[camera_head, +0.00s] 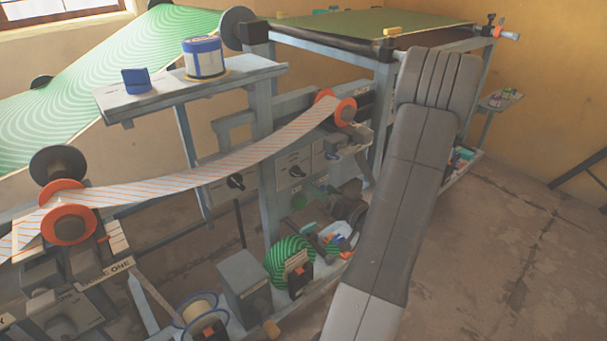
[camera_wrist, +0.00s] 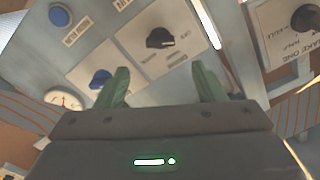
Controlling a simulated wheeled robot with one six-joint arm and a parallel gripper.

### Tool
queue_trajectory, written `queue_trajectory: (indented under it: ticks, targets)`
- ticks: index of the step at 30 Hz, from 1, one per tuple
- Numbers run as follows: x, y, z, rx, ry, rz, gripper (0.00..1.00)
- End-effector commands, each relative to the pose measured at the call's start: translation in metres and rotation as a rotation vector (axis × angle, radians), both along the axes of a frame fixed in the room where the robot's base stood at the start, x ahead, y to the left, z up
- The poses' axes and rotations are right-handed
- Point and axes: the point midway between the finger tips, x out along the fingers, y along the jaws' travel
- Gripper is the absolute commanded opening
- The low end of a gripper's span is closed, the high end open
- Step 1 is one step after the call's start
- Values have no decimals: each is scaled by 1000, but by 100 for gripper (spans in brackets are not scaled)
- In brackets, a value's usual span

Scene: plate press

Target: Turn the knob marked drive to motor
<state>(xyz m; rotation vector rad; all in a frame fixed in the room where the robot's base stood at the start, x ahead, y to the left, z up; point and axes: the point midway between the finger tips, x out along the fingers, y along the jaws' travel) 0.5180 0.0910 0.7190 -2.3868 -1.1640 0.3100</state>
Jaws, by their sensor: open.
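In the wrist view a black knob (camera_wrist: 160,38) sits on a pale label plate. It lies ahead of my gripper (camera_wrist: 163,84), roughly between its two green fingers in the picture. The fingers are apart with nothing between them, and the knob appears beyond their tips. The lettering is small and upside down, so I cannot tell which knob is marked drive or read a motor mark. A blue knob (camera_wrist: 100,79) is left of the left finger. In the head view my arm covers my gripper; black knobs (camera_head: 236,182) and (camera_head: 296,171) show on the panel.
Another black knob (camera_wrist: 304,18) with a brake label is at the right of the wrist view. A blue button (camera_wrist: 60,15) and a gauge (camera_wrist: 63,98) are at the left. In the head view a striped paper strip (camera_head: 190,187) crosses before the panel. Floor is clear at right.

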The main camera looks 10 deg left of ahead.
Motion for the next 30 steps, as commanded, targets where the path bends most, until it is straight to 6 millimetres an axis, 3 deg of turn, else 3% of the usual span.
queue_trajectory:
  ticks: [12, 18, 27, 30]
  targets:
    - [47, 62, 0, 0, 0, 3, 63]
    - [56, 73, 0, 1, 2, 1, 63]
    - [57, 74, 0, 1, 2, 0, 63]
    - [57, 74, 0, 1, 2, 0, 43]
